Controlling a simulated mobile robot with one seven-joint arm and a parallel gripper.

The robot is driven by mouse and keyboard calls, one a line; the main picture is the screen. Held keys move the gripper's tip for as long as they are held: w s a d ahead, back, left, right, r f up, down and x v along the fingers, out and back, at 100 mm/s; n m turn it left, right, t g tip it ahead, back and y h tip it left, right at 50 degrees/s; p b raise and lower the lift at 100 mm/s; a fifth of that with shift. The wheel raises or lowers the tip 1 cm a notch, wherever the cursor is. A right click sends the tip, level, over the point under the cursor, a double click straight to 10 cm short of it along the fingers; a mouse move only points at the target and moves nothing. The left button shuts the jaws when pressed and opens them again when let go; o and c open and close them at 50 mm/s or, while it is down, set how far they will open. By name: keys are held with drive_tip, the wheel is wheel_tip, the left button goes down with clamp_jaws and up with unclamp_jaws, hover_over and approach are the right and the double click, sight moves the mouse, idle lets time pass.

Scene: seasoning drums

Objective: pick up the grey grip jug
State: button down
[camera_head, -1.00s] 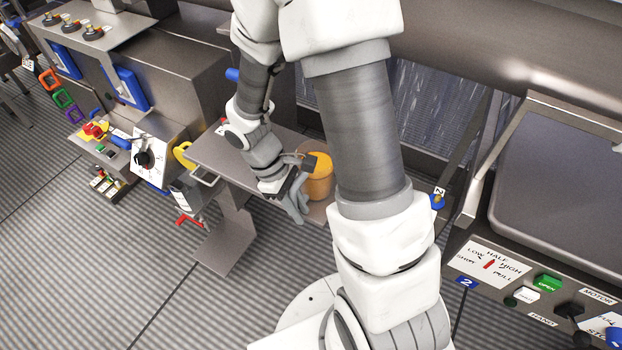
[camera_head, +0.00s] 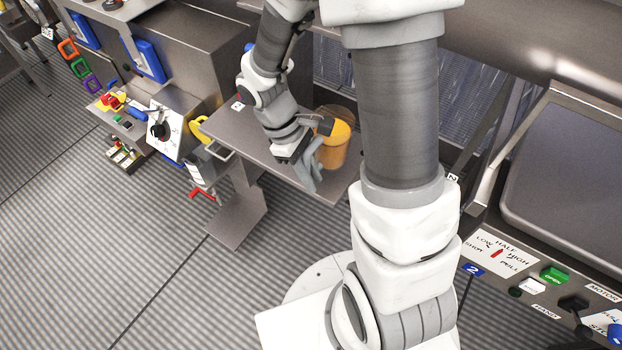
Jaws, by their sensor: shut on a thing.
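The grey grip jug (camera_head: 334,153) is an orange-yellow container with a grey grip (camera_head: 313,175) on its near left side. It looks about upright at the right end of the steel shelf (camera_head: 231,128). My gripper (camera_head: 303,162) reaches it from the left and is shut on the grip. The fingertips are small and partly hidden behind the grip. I cannot tell whether the jug's base touches the shelf or is slightly above it.
My arm stands close on the jug's right. A control box with a dial (camera_head: 160,130) and a yellow handle (camera_head: 203,130) are left of the shelf. A labelled panel (camera_head: 500,254) is at the lower right. The shelf's left part is mostly clear.

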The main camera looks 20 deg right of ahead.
drive_tip(key=s+d+r+p, duration=0.1)
drive_tip(key=s+d+r, duration=0.5)
drive_tip(key=s+d, duration=0.1)
drive_tip(key=shift+s+d+r, duration=0.25)
drive_tip(key=shift+s+r, duration=0.1)
drive_tip(key=shift+s, duration=0.5)
drive_tip(key=shift+a, duration=0.15)
